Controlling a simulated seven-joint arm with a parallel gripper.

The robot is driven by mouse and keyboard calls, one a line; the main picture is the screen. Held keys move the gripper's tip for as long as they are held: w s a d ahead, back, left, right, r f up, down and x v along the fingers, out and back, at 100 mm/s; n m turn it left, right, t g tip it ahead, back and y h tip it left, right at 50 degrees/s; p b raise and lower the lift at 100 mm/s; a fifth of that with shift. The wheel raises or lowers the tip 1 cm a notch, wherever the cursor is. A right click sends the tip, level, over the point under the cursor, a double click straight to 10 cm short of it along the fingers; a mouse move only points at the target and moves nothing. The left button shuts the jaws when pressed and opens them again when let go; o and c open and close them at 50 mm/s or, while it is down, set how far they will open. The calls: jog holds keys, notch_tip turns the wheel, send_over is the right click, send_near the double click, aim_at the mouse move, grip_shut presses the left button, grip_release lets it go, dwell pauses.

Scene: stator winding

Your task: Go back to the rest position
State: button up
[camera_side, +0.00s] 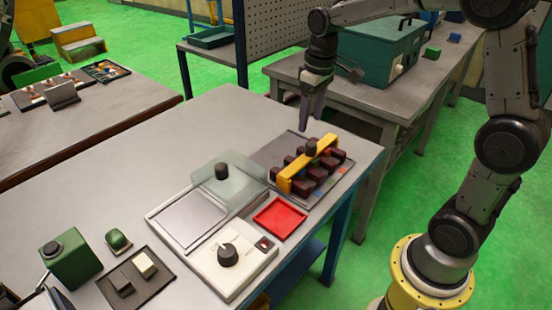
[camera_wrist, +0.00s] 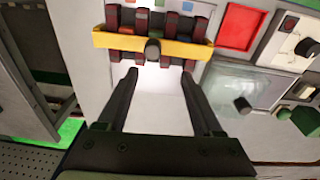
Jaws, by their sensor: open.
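My gripper (camera_side: 313,100) hangs from my arm over the back of the main table, with its fingers pointing down. In the wrist view my gripper (camera_wrist: 160,82) shows two dark fingers spread apart with only bare pale table between them. A yellow bar with a black knob (camera_side: 298,177) lies across several dark red blocks on a grey plate, in front of and below my fingers. The bar (camera_wrist: 115,40) also shows in the wrist view, beyond the fingertips and apart from them.
A red tray (camera_side: 279,218), a clear-lidded box (camera_side: 228,183) and a white unit with a black knob (camera_side: 228,257) stand on the main table. A green case (camera_side: 380,50) sits on the bench behind. The table's back left is clear.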

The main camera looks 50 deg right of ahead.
jog(key=s+a+r+t, duration=0.2)
jog(key=s+a+r, duration=0.1)
jog(key=s+r, duration=0.25)
jog(key=s+a+f+t, duration=0.2)
jog(key=s+a, duration=0.2)
jog(key=s, duration=1.1)
jog(key=shift+s+t, duration=0.3)
jog(key=shift+s, duration=0.1)
